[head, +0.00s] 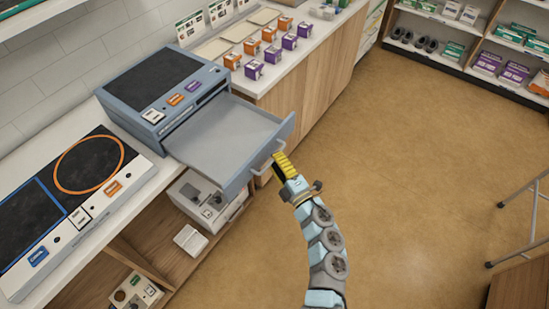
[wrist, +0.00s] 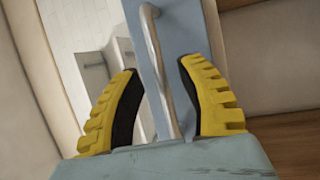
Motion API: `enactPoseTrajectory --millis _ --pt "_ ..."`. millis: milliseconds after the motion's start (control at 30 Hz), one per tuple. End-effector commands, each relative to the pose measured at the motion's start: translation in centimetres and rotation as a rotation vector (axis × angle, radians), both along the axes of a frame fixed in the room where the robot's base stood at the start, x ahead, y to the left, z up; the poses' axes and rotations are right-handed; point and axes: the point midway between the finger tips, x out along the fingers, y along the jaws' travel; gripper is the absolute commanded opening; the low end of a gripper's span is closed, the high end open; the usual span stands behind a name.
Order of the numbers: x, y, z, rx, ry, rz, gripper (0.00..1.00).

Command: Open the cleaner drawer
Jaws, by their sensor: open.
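The drawer (head: 222,137) of the blue-grey cleaner unit (head: 163,88) is pulled well out, and its light grey inside looks empty. Its metal bar handle (head: 268,158) is on the front panel. My gripper (head: 281,163) is at the handle. In the wrist view my gripper's yellow fingers (wrist: 160,95) are open, one on each side of the handle bar (wrist: 160,65).
A panel with orange and blue outlined pads (head: 75,190) lies left of the unit. Several small orange and purple boxes (head: 270,54) stand on the counter behind. Below the drawer is a shelf with a grey device (head: 205,202). The floor (head: 420,160) to the right is clear; a metal frame (head: 515,225) stands at the right edge.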

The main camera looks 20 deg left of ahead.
Motion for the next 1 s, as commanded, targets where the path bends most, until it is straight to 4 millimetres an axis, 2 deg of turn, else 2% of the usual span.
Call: enactPoseTrajectory --millis 500,700,1000 --pt "-5.7 -6.7 -1.7 -0.002 0.004 -0.002 0.39" --pt "-6.8 -7.8 -1.9 0.0 0.001 0.0 0.39" --pt "-6.9 -8.0 -1.9 0.0 0.0 0.0 0.39"
